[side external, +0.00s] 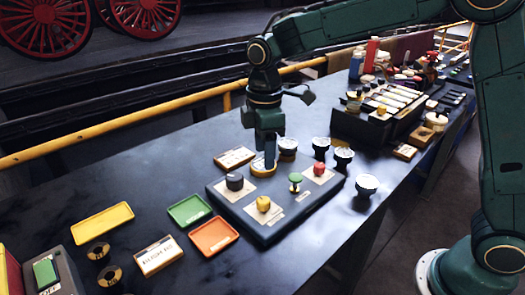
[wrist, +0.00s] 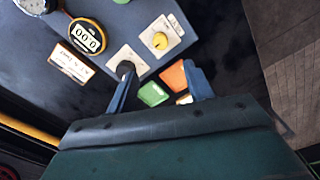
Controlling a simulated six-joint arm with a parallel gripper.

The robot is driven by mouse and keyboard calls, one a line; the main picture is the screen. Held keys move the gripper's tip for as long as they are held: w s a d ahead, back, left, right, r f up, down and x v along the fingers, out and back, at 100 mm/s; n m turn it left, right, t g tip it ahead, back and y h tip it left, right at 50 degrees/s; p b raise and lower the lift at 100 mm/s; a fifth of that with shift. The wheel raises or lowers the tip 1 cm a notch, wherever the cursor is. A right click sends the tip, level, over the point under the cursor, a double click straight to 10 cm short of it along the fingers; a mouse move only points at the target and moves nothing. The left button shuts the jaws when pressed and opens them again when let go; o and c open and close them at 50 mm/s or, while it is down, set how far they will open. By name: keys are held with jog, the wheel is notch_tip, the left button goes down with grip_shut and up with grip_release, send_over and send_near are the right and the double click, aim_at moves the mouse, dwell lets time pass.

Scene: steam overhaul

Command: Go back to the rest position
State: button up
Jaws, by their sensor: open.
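My gripper (side external: 268,160) points down over the back edge of the dark control board (side external: 283,232), in front of a round yellow-rimmed dial (side external: 262,171) that it partly hides. In the wrist view my gripper (wrist: 159,75) has its two fingers apart with nothing between them. One fingertip overlaps the black knob (wrist: 124,67) in that view; I cannot tell whether they touch. The board carries the black knob (side external: 234,181), a yellow knob (side external: 263,203), a green knob (side external: 295,178) and a red knob (side external: 319,169). The yellow knob also shows in the wrist view (wrist: 160,41).
Green (side external: 190,210), orange (side external: 214,236) and yellow (side external: 102,222) trays lie left of the board. Several round gauges, such as one at the right (side external: 367,185), stand around it. A crowded dark rack (side external: 375,128) stands behind. A yellow rail (side external: 120,123) runs along the back.

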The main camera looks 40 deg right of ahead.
jog(key=s+d+r+m+t, duration=0.3)
jog(key=s+d+r+m, duration=0.4)
jog(key=s, duration=0.5)
jog(key=s+d+m+t, duration=0.2)
jog(key=s+d+m, duration=0.2)
jog(key=s, duration=0.9)
jog(key=shift+s+d+m+t, duration=0.15)
jog(key=shift+m+t, duration=0.15)
jog(key=shift+m, duration=0.6)
